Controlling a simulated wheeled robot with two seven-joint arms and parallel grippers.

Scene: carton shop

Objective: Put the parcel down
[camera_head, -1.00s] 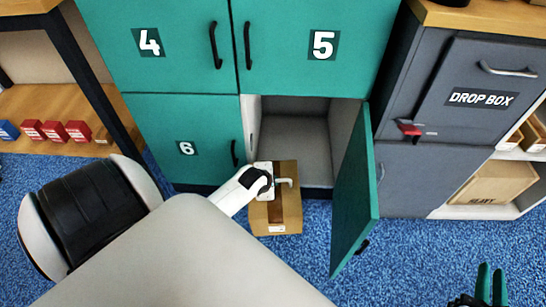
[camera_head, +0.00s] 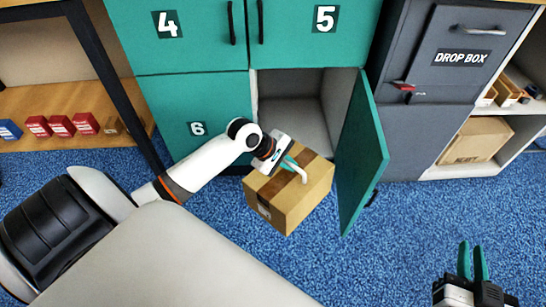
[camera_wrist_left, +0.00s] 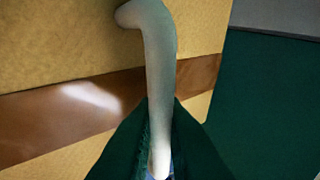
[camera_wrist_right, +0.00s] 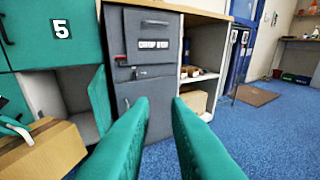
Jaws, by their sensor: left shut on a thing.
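The parcel (camera_head: 299,202) is a brown cardboard box with a darker tape strip and a pale handle on top. It hangs tilted in front of the open lower locker compartment (camera_head: 292,112). My left gripper (camera_head: 292,164) is shut on the parcel's handle, which shows between the fingers in the left wrist view (camera_wrist_left: 160,90). The parcel's underside is hidden, so I cannot tell its exact height above the floor. My right gripper (camera_head: 472,262) is empty, with its fingers apart, over the carpet at the lower right; its fingers also show in the right wrist view (camera_wrist_right: 160,135).
The open green door (camera_head: 362,155) stands out just right of the parcel. Closed locker door 6 (camera_head: 205,120) is to the left. The grey drop box cabinet (camera_head: 425,140) and a shelf with a carton (camera_head: 476,140) are at the right. Blue carpet (camera_head: 370,250) is clear in front.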

